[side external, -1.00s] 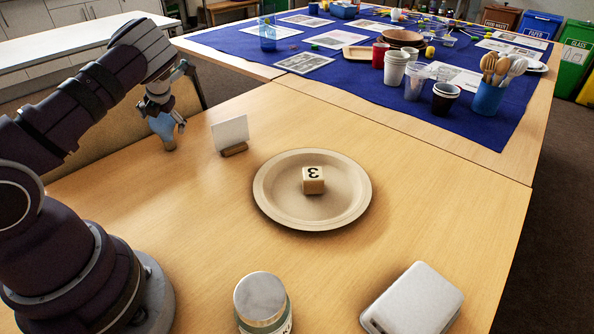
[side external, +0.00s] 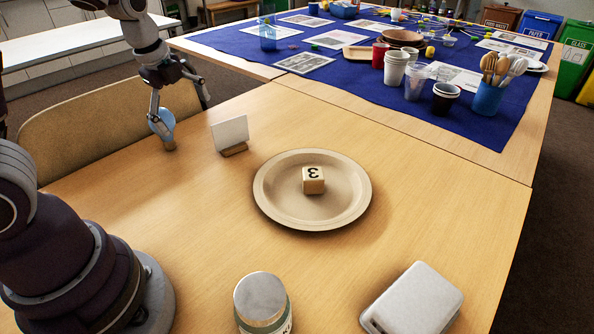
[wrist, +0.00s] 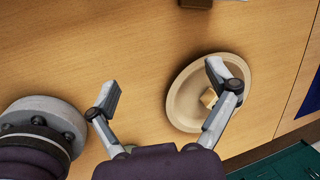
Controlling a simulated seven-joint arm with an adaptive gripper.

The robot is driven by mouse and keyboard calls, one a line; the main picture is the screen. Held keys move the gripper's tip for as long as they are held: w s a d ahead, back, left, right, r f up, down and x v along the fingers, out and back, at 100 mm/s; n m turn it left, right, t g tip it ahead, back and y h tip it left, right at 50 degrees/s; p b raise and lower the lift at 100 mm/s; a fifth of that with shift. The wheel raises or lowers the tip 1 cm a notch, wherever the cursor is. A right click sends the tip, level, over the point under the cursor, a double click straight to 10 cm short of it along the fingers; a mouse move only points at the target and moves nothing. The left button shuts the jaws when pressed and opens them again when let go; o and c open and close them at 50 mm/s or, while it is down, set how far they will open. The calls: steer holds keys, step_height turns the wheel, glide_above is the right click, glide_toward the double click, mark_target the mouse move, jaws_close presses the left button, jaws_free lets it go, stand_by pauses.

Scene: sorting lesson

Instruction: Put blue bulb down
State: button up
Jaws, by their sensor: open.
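The blue bulb (side external: 166,122) is at the table's far left edge in the side view, glass up and base down, slightly tilted. Its base appears to be on the wood. My gripper (side external: 181,116) is open, its fingers spread wide. One finger is beside the bulb and overlaps it in the picture; I cannot tell whether they touch. The other finger is well to the right, clear of it. In the wrist view my gripper (wrist: 165,82) shows open with nothing between the fingertips. The bulb is not visible there.
A white card in a wooden holder (side external: 230,134) stands just right of the bulb. A beige plate (side external: 275,198) holds a numbered cube (side external: 313,180). A lidded jar (side external: 263,300) and a silver case (side external: 412,300) are in front. Bare wood lies between.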

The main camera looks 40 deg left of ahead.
steer(key=s+d+r+n+t, duration=0.1)
steer(key=s+d+r+n, duration=0.2)
steer(key=d+n, duration=0.3)
steer(key=s+d+r+n+t+h, duration=0.1)
steer(key=s+d+r+n, duration=0.2)
steer(key=n, duration=0.7)
steer(key=s+d, duration=0.2)
steer(key=d, duration=0.2)
steer(key=shift+r+n+t, duration=0.2)
steer(key=shift+n+t, duration=0.1)
steer(key=shift+n, duration=0.1)
